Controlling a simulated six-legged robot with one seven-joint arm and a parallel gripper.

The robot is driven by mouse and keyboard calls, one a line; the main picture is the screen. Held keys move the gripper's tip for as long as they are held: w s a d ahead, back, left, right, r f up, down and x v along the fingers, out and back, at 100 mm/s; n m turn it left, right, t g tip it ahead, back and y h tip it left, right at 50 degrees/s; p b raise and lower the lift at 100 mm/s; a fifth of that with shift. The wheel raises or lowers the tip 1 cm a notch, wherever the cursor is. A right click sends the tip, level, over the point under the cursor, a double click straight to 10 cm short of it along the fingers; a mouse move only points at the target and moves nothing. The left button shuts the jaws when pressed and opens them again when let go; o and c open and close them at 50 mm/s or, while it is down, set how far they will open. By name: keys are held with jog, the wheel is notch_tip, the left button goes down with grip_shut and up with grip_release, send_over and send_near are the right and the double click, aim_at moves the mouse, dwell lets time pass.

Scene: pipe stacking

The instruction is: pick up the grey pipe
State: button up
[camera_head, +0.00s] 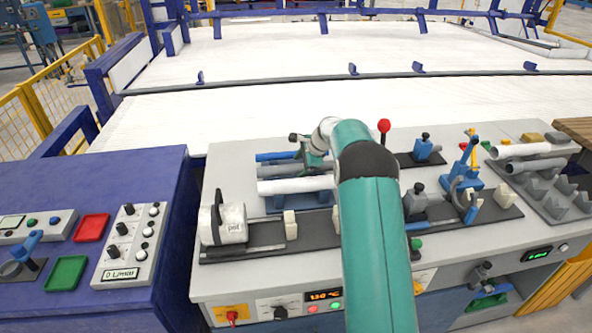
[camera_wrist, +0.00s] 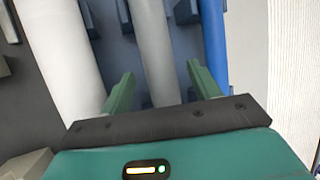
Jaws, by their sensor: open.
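The grey pipe (camera_wrist: 150,40) runs up the middle of the wrist view. The green fingers of my gripper (camera_wrist: 160,76) are open, one on each side of it, and the jaws are not closed on it. A white pipe (camera_wrist: 58,50) lies to its left and a blue pipe (camera_wrist: 213,45) to its right. In the head view, my gripper (camera_head: 311,158) is over the pipe rack, partly hidden by my arm. The blue pipe (camera_head: 274,156) lies at the back and the white pipe (camera_head: 290,186) at the front. The grey pipe (camera_head: 280,169) shows only partly between them.
A motor-like cylinder (camera_head: 224,223) stands front left on the grey bench. A red-knobbed lever (camera_head: 384,127) and blue clamps (camera_head: 462,180) are right of my arm. A grey notched rack (camera_head: 556,196) with light pipes is far right. A purple control desk (camera_head: 165,210) stands left.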

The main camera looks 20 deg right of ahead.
jog(key=shift+x, duration=0.75)
jog(key=shift+c, duration=0.2)
jog(key=c, duration=1.1)
jog(key=shift+r, duration=0.15)
